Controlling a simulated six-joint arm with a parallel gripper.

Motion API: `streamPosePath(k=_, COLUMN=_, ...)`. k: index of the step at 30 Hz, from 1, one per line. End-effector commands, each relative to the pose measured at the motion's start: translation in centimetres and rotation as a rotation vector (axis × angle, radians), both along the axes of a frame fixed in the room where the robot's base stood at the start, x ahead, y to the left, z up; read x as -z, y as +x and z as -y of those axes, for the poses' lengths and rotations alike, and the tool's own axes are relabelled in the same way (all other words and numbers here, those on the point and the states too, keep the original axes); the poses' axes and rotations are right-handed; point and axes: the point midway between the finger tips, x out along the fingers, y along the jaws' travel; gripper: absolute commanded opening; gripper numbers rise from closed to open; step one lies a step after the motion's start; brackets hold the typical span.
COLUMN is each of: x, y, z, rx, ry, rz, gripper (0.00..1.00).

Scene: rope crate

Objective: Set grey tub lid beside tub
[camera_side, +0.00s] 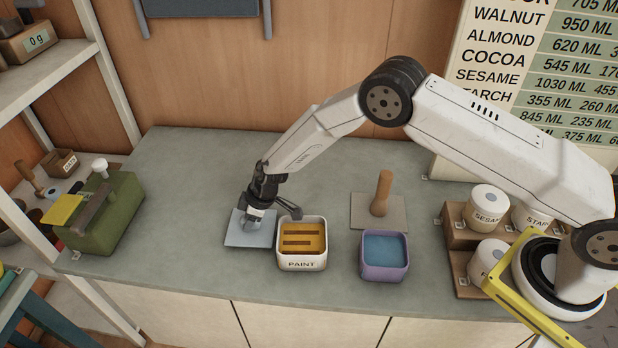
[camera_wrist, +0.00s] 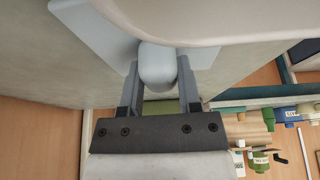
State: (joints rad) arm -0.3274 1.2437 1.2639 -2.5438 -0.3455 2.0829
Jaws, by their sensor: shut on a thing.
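The grey lid (camera_side: 238,238) is a flat, pale blue-grey square plate, lying level just left of the white PAINT tub (camera_side: 302,262). I cannot tell whether it touches the counter or hangs slightly above it. My gripper (camera_side: 252,220) is over the lid and shut on its knob. In the wrist view, the rounded pale knob (camera_wrist: 157,66) sits between the two fingers of my gripper (camera_wrist: 158,75), with the lid plate (camera_wrist: 95,28) beyond. The PAINT tub is open, with orange-yellow contents showing; its pale rim (camera_wrist: 210,22) fills the top of the wrist view.
A purple tub (camera_side: 384,272) with blue contents stands to the right. Behind it lies a square lid (camera_side: 362,212) with a wooden handle. Labelled jars (camera_side: 487,205) stand at right, a green box (camera_side: 115,215) at left. The counter (camera_side: 180,190) between the green box and the grey lid is clear.

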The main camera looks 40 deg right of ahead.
Motion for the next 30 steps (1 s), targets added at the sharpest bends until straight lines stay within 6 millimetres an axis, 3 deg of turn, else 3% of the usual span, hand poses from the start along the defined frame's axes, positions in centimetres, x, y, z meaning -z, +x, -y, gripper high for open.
streamPosePath(k=9, x=0.37, y=-0.01, z=0.01, rx=0.0, ry=0.0, rz=0.0, gripper=0.0)
streamPosePath(k=10, x=0.38, y=0.0, z=0.0, rx=0.0, ry=0.0, rz=0.0, gripper=0.46)
streamPosePath(k=13, x=0.36, y=0.0, z=0.0, rx=0.0, ry=0.0, rz=0.0, gripper=0.78)
streamPosePath(k=14, x=0.36, y=0.0, z=0.0, rx=0.0, ry=0.0, rz=0.0, gripper=0.84)
streamPosePath(k=30, x=0.23, y=-0.03, z=0.03, rx=0.0, ry=0.0, rz=0.0, gripper=0.84)
